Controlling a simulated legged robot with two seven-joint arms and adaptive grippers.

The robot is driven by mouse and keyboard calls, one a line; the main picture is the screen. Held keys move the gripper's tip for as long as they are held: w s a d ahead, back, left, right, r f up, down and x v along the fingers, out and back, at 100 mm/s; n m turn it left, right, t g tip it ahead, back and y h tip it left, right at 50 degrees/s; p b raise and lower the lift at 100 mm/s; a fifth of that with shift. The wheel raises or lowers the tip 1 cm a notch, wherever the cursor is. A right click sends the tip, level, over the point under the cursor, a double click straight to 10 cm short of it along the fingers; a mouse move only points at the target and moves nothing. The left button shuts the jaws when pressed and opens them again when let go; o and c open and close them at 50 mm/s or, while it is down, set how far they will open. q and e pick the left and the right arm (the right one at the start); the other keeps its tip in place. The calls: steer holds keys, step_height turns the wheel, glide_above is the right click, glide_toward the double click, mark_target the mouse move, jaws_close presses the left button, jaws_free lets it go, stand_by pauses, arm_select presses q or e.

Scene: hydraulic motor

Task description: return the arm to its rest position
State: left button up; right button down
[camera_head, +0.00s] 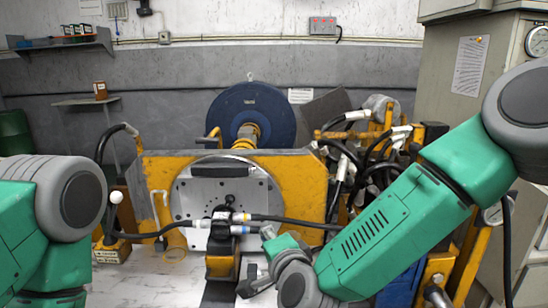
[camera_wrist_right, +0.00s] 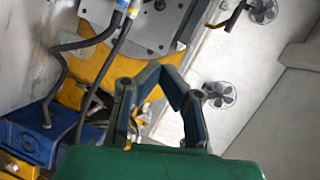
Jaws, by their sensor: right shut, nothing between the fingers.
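My right arm comes in from the right of the head view, its green forearm slanting down to the left. My right gripper (camera_head: 247,287) is low in the middle, in front of the yellow machine (camera_head: 290,185), and partly hidden by its own wrist. In the right wrist view its dark fingers (camera_wrist_right: 163,74) are folded together at the tips with nothing between them. The hydraulic motor's round silver plate (camera_head: 258,196) sits in the yellow frame, with a black valve block (camera_head: 229,218) and hoses in front. My left arm shows at the lower left; its gripper is outside the view.
Black hoses (camera_head: 300,222) run sideways just above the right gripper. More hoses and yellow fittings (camera_head: 375,140) crowd behind the right forearm. A grey cabinet (camera_head: 440,70) stands at the right. A blue disc (camera_head: 250,105) is behind the frame. A shelf (camera_head: 62,43) hangs at the upper left.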

steer(key=s+d+f+n+g, duration=0.2)
steer(key=s+d+f, duration=0.1)
steer(key=f, duration=0.4)
steer(key=s+d+f+n+g, duration=0.2)
steer(key=s+d+f, duration=0.1)
steer(key=s+f, duration=0.3)
steer(key=s+d+f+n+g+h, duration=0.1)
steer(key=s+d+f+n+g, duration=0.1)
steer(key=f, duration=0.6)
steer(key=shift+s+d+n+g, duration=0.2)
steer(key=shift+s+d, duration=0.1)
steer(key=shift+s, duration=0.3)
steer(key=shift+s+d+n+g, duration=0.1)
steer(key=shift+s+d+n, duration=0.15)
steer(key=shift+s, duration=0.35)
steer(key=s+d+f+n+g+h, duration=0.2)
steer(key=s+d+f+g, duration=0.1)
steer(key=s+d, duration=0.6)
steer(key=s+d+f+n+g+h, duration=0.2)
steer(key=s+d, duration=0.7)
steer(key=s, duration=0.5)
steer(key=shift+s+d+f+n+g+b, duration=0.15)
steer(key=shift+d+f+n+g+b, duration=0.3)
steer(key=shift+f+n+g, duration=0.8)
steer(key=shift+d+f+m, duration=0.3)
steer(key=shift+f+m, duration=0.1)
steer(key=shift+f, duration=0.35)
steer(key=shift+a, duration=0.15)
